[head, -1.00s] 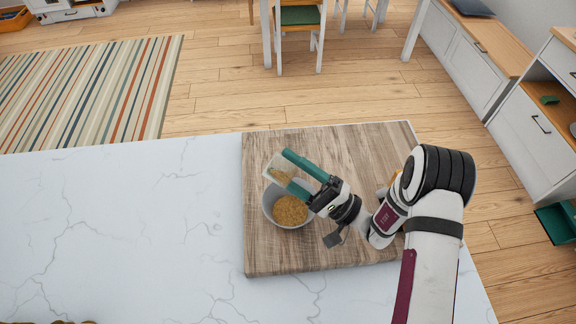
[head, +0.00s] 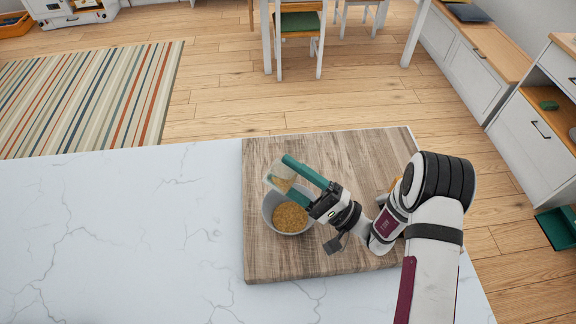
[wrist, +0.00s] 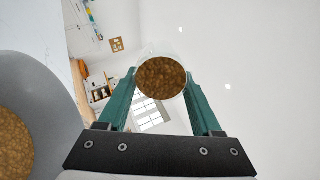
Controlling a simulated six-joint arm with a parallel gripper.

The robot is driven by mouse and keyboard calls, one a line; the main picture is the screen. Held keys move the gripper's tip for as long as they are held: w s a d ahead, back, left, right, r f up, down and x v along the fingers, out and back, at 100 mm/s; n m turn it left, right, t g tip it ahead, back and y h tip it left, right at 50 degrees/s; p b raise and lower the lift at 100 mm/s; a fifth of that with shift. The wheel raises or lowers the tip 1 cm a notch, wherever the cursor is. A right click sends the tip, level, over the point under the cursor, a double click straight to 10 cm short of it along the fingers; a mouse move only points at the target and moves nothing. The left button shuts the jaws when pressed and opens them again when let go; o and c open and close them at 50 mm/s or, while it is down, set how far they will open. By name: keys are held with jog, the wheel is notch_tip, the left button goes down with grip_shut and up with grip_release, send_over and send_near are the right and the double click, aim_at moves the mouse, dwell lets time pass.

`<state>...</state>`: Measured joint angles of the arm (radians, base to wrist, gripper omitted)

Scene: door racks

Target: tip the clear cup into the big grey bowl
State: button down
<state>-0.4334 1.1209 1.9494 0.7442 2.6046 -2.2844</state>
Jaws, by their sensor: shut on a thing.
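My gripper (head: 293,180) has green fingers shut on the clear cup (head: 274,174). The cup is tilted above the far left rim of the big grey bowl (head: 269,211) and holds brown grains. In the wrist view the cup (wrist: 161,54) sits between the fingertips (wrist: 160,88), with brown grains filling its round outline. The bowl stands on the wooden board and has brown grains (head: 290,217) in it. The bowl's grey wall (wrist: 45,90) shows at the left of the wrist view. I cannot tell whether grains are falling.
The wooden board (head: 345,160) lies on the white marble counter (head: 120,230), which is clear to the left. Beyond the counter's far edge are the wood floor, a striped rug (head: 90,95) and a chair (head: 300,40).

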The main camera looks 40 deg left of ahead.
jog(key=shift+r, duration=0.1)
dwell(0.4)
jog(key=shift+r, duration=1.25)
jog(key=shift+f, duration=0.1)
jog(key=shift+r, duration=0.8)
